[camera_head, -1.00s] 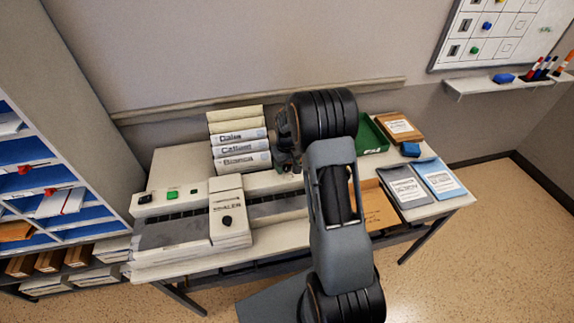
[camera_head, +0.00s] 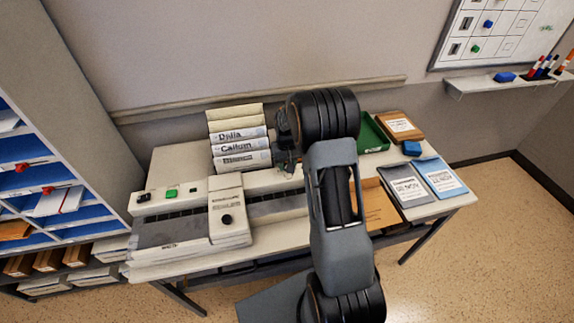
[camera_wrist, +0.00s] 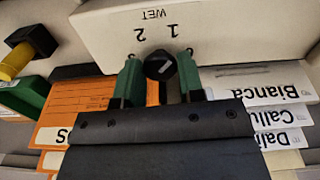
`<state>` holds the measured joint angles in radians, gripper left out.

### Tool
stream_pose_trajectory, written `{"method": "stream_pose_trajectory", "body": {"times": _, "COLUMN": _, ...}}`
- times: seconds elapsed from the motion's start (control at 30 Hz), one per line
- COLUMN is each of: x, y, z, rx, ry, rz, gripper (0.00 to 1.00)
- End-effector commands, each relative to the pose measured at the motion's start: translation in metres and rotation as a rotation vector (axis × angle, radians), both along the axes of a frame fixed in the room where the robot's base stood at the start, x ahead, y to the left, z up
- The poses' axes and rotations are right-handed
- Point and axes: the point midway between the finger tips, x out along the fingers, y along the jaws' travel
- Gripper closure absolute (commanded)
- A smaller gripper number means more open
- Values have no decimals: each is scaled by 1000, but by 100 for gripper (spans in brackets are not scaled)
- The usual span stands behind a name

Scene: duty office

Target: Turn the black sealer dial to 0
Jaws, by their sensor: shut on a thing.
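In the wrist view, a black round dial (camera_wrist: 160,66) with a short pale mark stands at the front of a white housing (camera_wrist: 225,25). The housing carries the printed marks "1", "2" and "WET", seen upside down. My gripper (camera_wrist: 160,75) has its green fingers on both sides of the dial, shut on it. A "0" mark does not show. In the head view, my gripper (camera_head: 287,168) is beside the name-labelled stack, and my arm hides the held dial.
A white machine (camera_head: 170,232) with another black dial (camera_head: 226,219) and a green button (camera_head: 171,193) stands at the left of the table. The labelled stack (camera_head: 240,145) is close to my gripper. A green tray (camera_head: 372,136) and envelopes (camera_head: 405,186) lie at right.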

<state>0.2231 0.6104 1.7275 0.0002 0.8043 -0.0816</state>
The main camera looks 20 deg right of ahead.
Motion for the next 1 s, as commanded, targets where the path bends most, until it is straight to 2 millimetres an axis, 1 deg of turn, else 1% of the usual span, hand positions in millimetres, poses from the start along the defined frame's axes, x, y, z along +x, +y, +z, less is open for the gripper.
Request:
{"method": "stream_pose_trajectory", "body": {"times": 0.3, "x": 0, "y": 0, "z": -1, "rx": -1, "ry": -2, "rz": -299, "gripper": 88}}
{"method": "stream_pose_trajectory", "body": {"times": 0.6, "x": 1, "y": -1, "z": -1, "rx": -1, "ry": -2, "rz": -563, "gripper": 88}}
{"method": "stream_pose_trajectory", "body": {"times": 0.8, "x": 0, "y": -1, "z": 0, "rx": -1, "ry": -2, "rz": -700, "gripper": 88}}
{"method": "stream_pose_trajectory", "body": {"times": 1.0, "x": 1, "y": -1, "z": 0, "rx": -1, "ry": -3, "rz": -792, "gripper": 88}}
